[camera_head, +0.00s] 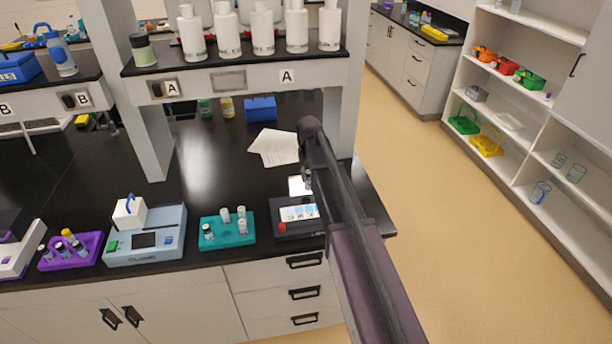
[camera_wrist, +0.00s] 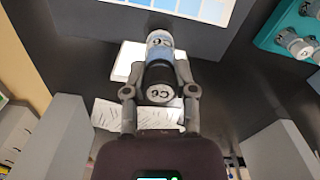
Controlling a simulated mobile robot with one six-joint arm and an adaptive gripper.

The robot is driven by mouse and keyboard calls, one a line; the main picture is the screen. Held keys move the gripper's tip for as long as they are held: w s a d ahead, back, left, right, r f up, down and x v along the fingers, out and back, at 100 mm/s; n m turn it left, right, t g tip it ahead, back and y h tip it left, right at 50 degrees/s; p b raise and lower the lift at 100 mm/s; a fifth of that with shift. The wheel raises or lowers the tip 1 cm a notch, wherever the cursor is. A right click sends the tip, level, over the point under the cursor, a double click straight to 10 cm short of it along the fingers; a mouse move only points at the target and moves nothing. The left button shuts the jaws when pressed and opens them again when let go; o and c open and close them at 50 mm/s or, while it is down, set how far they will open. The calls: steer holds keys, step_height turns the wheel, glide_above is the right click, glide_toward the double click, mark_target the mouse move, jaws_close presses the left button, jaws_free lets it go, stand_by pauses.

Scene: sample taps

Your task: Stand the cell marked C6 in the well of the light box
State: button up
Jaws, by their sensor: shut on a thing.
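The cell marked C6 (camera_wrist: 160,94) has a dark cap with a white C6 label and a clear, bluish body with a second C6 mark. My gripper (camera_wrist: 158,74) is shut on it, one finger on each side. In the head view my gripper (camera_head: 307,182) is at the back of a dark grey box, largely hidden by my arm. This dark grey box (camera_head: 284,229), with a bright panel and a red knob, looks like the light box. It also shows in the wrist view (camera_wrist: 80,24). A bright white plate (camera_head: 295,186) is behind it. I cannot make out the well.
A teal rack (camera_head: 216,240) with several cells stands left of the dark box. Further left are a pale blue instrument (camera_head: 146,254) with a white block on it and a purple rack (camera_head: 88,260). Papers (camera_head: 276,147) lie behind. A shelf (camera_head: 240,76) with white bottles overhangs the back.

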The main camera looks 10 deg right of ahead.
mark_target(306, 190)
steer(key=w+f+b, duration=0.2)
steer(key=shift+w+a+f+b, duration=0.15)
steer(key=shift+w+f+b, duration=0.2)
steer(key=shift+f+b, duration=0.05)
steer(key=shift+f, duration=0.15)
stand_by(0.4)
steer(key=shift+f+b, duration=2.3)
steer(key=shift+b, duration=0.1)
steer(key=shift+f, duration=0.15)
steer(key=shift+f+b, duration=0.6)
steer(key=shift+b, duration=0.2)
steer(key=shift+f, duration=0.25)
steer(key=shift+f+b, duration=0.3)
steer(key=shift+b, duration=0.25)
